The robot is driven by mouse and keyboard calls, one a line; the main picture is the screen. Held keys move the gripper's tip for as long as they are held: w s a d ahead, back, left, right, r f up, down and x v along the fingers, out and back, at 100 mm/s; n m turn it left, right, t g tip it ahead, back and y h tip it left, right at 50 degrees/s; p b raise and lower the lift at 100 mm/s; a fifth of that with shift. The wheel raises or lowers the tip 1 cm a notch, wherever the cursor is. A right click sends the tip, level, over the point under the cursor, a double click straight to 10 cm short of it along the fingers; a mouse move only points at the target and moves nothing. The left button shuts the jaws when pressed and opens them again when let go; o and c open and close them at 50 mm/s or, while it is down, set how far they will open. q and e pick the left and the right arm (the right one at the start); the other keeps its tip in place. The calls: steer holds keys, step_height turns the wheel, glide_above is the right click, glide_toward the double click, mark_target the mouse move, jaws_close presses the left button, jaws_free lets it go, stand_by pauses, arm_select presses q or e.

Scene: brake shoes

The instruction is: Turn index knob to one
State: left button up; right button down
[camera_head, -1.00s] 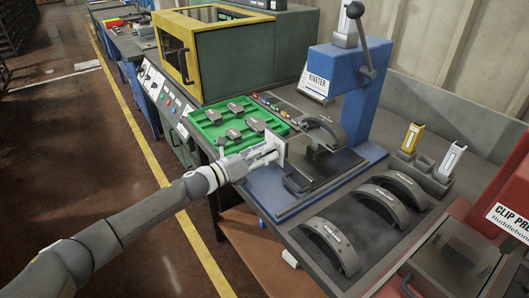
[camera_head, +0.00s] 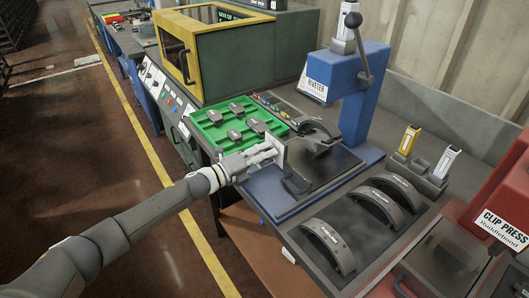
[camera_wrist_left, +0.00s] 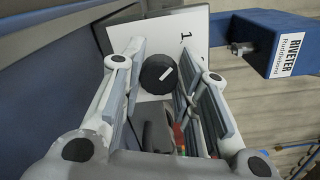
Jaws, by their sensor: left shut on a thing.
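The index knob (camera_wrist_left: 157,75) is a dark round knob with a white mark, on a white plate (camera_wrist_left: 188,60) that carries a "1" in the left wrist view. The mark slants up toward the right, not clearly in line with the "1". My left gripper (camera_wrist_left: 160,78) has a finger on each side of the knob and is shut on it. In the head view my left gripper (camera_head: 274,154) reaches the plate at the front of the blue riveter (camera_head: 346,72); the knob itself is hidden there. My right gripper is not in view.
A green tray (camera_head: 207,138) with several grey parts lies left of the riveter. Curved brake shoes (camera_head: 328,245) rest on a dark mat at the front. A red clip press (camera_head: 492,215) stands at the right. A yellow-framed machine (camera_head: 205,75) is behind.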

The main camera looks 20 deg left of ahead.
arm_select(q)
steer(key=shift+n, duration=0.5)
steer(key=o, duration=1)
steer(key=shift+a, duration=0.1)
steer(key=v, duration=1.2)
